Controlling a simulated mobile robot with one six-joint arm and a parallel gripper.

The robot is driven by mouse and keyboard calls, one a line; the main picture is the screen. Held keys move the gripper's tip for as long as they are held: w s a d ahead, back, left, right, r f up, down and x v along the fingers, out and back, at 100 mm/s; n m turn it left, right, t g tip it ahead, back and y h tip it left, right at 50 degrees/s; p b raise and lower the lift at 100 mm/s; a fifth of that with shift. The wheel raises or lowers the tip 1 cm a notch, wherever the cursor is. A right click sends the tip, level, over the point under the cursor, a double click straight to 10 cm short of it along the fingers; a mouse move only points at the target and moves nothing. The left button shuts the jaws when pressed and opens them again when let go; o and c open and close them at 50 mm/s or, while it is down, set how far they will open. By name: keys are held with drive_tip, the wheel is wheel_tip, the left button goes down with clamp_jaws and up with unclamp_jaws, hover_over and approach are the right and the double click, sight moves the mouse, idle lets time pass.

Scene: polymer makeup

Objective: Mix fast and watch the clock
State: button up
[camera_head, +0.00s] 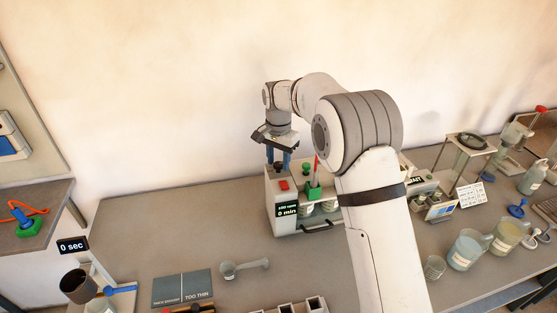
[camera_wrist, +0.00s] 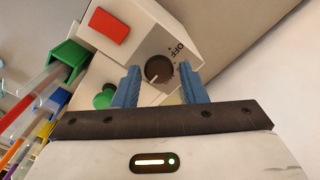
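A white mixer box (camera_head: 284,222) stands on the bench by the wall; its display (camera_head: 287,210) reads "0 min" under a small rpm line. My gripper (camera_head: 278,160) is above the box, pointing down, with blue fingers apart. In the wrist view a dark round knob (camera_wrist: 158,69) with a white pointer line lies between and just beyond the fingertips, with gaps on both sides. "OFF" is printed beside it. A timer (camera_head: 72,246) at the left reads "0 sec".
Beside the box are a green holder (camera_head: 313,192) and containers. A "TOO THIN" card (camera_head: 182,288) and a clear ladle-like cup (camera_head: 229,270) lie in front. Beakers (camera_head: 466,250) and labware crowd the right. My arm hides part of the bench. The back-left bench is clear.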

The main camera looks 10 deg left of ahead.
sight(279, 164)
drive_tip(key=shift+o, duration=1.1)
wheel_tip(279, 164, up, 8)
drive_tip(key=shift+f+b, duration=0.15)
drive_tip(key=shift+b, duration=0.4)
